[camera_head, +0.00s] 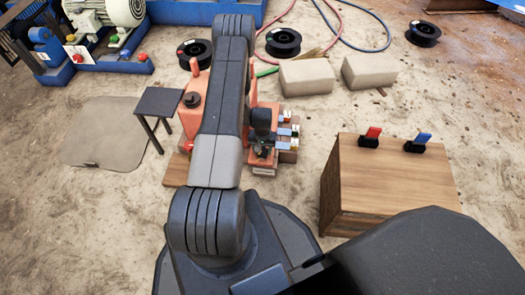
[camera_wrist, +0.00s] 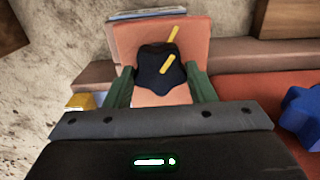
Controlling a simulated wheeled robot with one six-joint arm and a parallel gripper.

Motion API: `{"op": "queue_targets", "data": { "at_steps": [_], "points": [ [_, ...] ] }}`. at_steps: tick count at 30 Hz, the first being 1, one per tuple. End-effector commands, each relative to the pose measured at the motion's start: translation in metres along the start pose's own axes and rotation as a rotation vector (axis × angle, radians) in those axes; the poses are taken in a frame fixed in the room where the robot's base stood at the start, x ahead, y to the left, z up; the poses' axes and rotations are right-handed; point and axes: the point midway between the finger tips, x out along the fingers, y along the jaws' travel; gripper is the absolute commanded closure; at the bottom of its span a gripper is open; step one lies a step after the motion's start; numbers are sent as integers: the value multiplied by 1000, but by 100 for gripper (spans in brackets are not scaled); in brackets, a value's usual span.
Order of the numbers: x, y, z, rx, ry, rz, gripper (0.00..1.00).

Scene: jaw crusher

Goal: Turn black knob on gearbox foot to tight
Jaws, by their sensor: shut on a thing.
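The black knob (camera_wrist: 152,76) is star-shaped and sits on the orange foot (camera_wrist: 205,48) in the wrist view. It carries a yellow mark, and a second yellow mark is on the foot just above it. The two marks lie close together, nearly in line but at somewhat different slants. My gripper (camera_wrist: 160,74) has its two green fingers shut on opposite sides of the knob. In the head view the orange gearbox (camera_head: 193,108) stands partly behind my arm, and the knob cannot be made out there.
A blue star knob (camera_wrist: 302,112) sits close by on the right in the wrist view. In the head view a wooden box (camera_head: 385,185) with a red and a blue clip stands at right. A small dark table (camera_head: 158,101) is left of the gearbox. Pale blocks (camera_head: 307,77) lie behind.

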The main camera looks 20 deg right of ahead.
Motion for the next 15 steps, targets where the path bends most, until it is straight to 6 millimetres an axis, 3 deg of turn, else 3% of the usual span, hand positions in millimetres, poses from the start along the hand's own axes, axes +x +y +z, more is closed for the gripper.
{"op": "queue_targets", "data": {
  "at_steps": [6, 15],
  "points": [
    [0, 0, 0, -96, 0, 0, 73],
    [0, 0, 0, -101, 0, 0, 73]
  ]
}}
